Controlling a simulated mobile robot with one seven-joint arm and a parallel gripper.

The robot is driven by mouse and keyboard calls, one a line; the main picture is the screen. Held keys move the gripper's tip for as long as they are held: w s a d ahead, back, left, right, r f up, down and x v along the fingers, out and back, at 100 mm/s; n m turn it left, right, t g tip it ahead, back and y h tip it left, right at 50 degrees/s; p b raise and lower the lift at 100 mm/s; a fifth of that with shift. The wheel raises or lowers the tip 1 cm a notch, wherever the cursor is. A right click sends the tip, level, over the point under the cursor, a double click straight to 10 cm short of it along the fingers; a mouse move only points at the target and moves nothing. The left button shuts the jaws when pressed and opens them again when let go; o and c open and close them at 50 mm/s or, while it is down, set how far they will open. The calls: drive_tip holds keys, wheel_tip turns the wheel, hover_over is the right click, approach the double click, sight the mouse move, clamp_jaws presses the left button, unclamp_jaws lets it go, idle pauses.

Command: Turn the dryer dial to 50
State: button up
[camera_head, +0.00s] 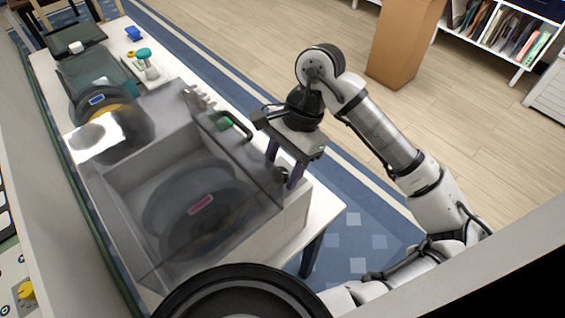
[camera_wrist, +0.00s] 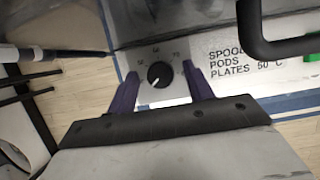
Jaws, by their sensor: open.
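The dryer (camera_head: 300,215) is a white box with a clear lid on the white table. Its black round dial (camera_wrist: 160,74) sits on the pale front panel, with small, hardly legible marks around its upper side. A pale pointer line shows on the dial's lower left. My gripper (camera_wrist: 158,80) is open, with one purple finger on each side of the dial and a visible gap to it on both sides. In the head view, my gripper (camera_head: 283,168) is at the dryer's front face; the dial is mostly hidden there by the fingers.
A panel label (camera_wrist: 245,60) reads "SPOOL PODS PLATES 50 °C". A dark lid handle (camera_head: 234,125) sticks out near my gripper. A large spool (camera_head: 195,215) shows through the lid. A second spool (camera_head: 112,118) and small items stand farther along the table.

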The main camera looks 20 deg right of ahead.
drive_tip(key=c, duration=1)
drive_tip(key=shift+o, duration=0.2)
drive_tip(key=shift+f+b, duration=0.2)
drive_tip(key=shift+b, duration=0.6)
drive_tip(key=b, duration=0.2)
drive_tip(key=shift+f+m+b, duration=0.2)
drive_tip(key=shift+m+b, duration=0.1)
drive_tip(key=shift+m, duration=0.1)
drive_tip(key=m+t+b, duration=0.1)
drive_tip(key=b, duration=0.3)
drive_tip(key=m+t+b, duration=0.1)
drive_tip(key=m+b, duration=0.3)
drive_tip(key=b, duration=0.4)
drive_tip(key=shift+s, duration=0.15)
drive_tip(key=m+t+b, duration=0.1)
drive_tip(key=m+b, duration=0.3)
drive_tip(key=shift+s+r+t, duration=0.1)
drive_tip(key=shift+r+t, duration=0.25)
drive_tip(key=shift+t, duration=0.05)
